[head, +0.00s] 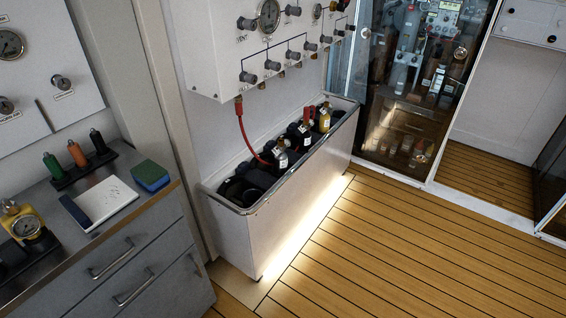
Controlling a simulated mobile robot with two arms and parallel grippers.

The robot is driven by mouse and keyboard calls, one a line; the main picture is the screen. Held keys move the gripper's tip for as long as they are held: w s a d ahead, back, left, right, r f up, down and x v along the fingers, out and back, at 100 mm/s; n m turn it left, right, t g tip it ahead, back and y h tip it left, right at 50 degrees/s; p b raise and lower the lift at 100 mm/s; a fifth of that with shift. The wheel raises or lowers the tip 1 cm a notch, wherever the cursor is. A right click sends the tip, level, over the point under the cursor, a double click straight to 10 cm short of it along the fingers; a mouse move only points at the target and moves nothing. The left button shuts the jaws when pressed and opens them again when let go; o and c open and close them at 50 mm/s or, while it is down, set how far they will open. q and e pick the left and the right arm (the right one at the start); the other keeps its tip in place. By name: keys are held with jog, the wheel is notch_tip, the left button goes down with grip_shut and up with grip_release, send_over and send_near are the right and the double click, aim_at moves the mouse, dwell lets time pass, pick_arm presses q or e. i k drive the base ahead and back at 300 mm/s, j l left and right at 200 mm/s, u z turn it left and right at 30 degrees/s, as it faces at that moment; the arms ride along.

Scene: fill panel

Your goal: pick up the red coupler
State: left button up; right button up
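An orange-red upright piece (76,154), which looks like the red coupler, stands in a black rack (85,172) on the left counter. It is between a green one (53,165) and a black one (98,141). A red hose (244,135) with a thick red end (239,106) hangs from the wall panel (210,50) into the trough. I cannot tell for certain which red part is the coupler. Neither of my grippers is in view.
The grey counter (150,205) also holds a white notepad (98,196), a blue-green sponge (150,175) and a yellow gauge device (24,224). A white trough (300,205) with several bottles stands below the panel. The wooden floor (400,255) is clear.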

aim_at(307, 108)
jog(key=u, duration=0.3)
jog(key=i+l+u, duration=0.2)
jog(key=u, duration=0.3)
jog(key=i+l+u, duration=0.45)
jog(key=k+j, duration=0.1)
